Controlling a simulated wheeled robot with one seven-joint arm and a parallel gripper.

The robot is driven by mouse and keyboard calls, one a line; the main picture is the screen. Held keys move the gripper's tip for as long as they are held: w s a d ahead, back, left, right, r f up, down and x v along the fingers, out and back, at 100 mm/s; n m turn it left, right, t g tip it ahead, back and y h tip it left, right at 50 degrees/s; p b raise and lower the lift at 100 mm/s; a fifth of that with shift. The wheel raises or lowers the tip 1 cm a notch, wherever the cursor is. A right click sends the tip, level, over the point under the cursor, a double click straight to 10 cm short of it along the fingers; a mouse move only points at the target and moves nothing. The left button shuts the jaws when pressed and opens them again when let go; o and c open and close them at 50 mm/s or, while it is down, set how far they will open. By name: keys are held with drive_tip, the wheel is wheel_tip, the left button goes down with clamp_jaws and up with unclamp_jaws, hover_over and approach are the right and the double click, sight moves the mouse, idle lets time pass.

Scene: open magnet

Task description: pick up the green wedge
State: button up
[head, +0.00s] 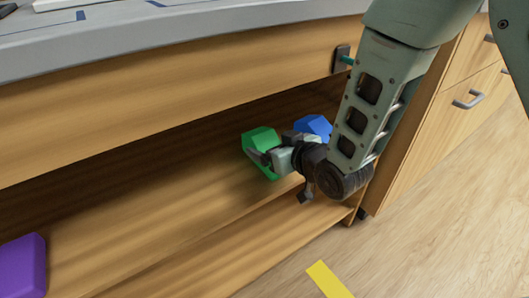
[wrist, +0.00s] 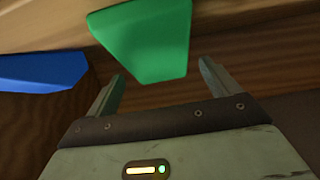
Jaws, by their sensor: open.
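The green wedge (head: 261,146) is inside the open wooden shelf, right of the middle in the head view. In the wrist view the green wedge (wrist: 143,40) is at the top middle, in front of the opening between my fingers, its narrower end towards me. My gripper (head: 264,158) reaches into the shelf and is right at the wedge. In the wrist view my gripper (wrist: 162,80) has its two fingers spread apart, with the near end of the wedge between their tips. I cannot tell whether either finger touches it.
A blue block (head: 315,126) lies close to the right of the wedge; the wrist view shows it at the left (wrist: 42,72). A purple block (head: 22,266) is at the lower left. The wooden shelf (head: 140,225) has bare room left of the wedge, under a grey worktop (head: 180,28).

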drive_tip(key=shift+x, duration=1.4)
drive_tip(key=c, duration=1.1)
